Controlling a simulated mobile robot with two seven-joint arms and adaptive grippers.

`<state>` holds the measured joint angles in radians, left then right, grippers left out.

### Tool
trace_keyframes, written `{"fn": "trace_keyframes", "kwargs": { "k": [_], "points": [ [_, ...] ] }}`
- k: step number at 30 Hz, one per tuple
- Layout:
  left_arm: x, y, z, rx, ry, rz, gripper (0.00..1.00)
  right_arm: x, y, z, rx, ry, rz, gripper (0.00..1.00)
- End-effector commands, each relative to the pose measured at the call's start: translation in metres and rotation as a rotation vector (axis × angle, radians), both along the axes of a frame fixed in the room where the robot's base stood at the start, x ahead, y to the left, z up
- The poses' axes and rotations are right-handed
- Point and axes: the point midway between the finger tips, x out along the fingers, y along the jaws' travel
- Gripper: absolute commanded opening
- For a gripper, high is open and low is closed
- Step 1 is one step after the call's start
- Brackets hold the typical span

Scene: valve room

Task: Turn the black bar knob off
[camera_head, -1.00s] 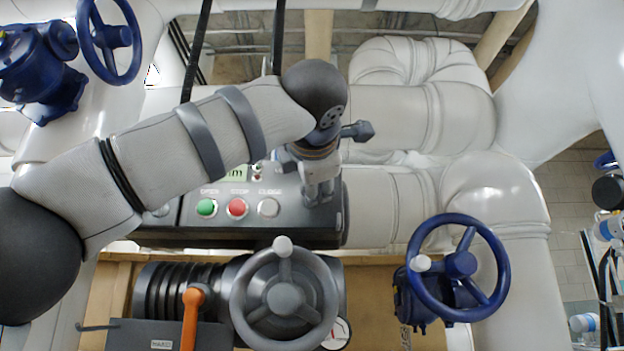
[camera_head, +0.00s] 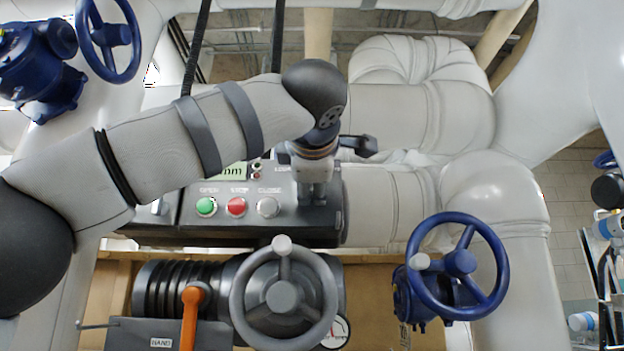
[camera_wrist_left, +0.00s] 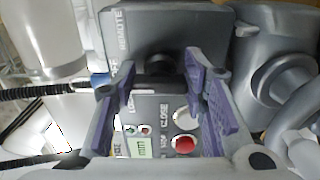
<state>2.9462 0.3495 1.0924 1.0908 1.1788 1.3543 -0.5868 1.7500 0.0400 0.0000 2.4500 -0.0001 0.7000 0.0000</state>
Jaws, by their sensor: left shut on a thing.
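The black bar knob (camera_wrist_left: 160,84) shows in the left wrist view as a dark bar on the grey control panel (camera_wrist_left: 150,108), between my purple finger pads. REMOTE, OFF and LOCAL labels stand beside it, partly covered. My left gripper (camera_head: 313,196) is shut on the knob, pointing down at the right end of the control box (camera_head: 222,187) in the head view. There the fingers hide the knob, so I cannot tell its exact angle. My right gripper is not in view.
Green (camera_head: 206,207), red (camera_head: 237,207) and pale grey (camera_head: 268,207) buttons sit just left of the gripper. A grey handwheel (camera_head: 285,308) and orange lever (camera_head: 191,318) are below. A blue handwheel (camera_head: 457,264) is lower right. Pale pipes (camera_head: 390,205) crowd the right side.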

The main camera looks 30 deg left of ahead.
Motion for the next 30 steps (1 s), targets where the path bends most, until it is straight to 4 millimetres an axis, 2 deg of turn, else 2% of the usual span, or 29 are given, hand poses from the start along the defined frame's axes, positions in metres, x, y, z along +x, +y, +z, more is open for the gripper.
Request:
{"fn": "trace_keyframes", "kwargs": {
  "k": [5,6,8,16,19,30],
  "points": [
    [0.0,0.0,0.0,-0.001,-0.001,0.0,0.11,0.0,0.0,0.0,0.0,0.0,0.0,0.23],
    [0.0,0.0,0.0,-0.001,-0.001,0.0,0.48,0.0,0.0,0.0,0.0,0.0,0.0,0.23],
    [0.0,0.0,0.0,-0.001,-0.001,0.0,0.6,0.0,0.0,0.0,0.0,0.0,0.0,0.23],
    [0.0,0.0,0.0,-0.001,-0.001,0.0,0.6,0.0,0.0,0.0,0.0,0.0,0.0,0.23],
    [-0.007,-0.005,0.0,0.0,0.0,-0.001,0.6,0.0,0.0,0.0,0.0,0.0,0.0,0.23],
    [-0.085,-0.052,0.0,0.0,-0.002,-0.003,0.6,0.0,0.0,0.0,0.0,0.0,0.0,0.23]
  ]
}}
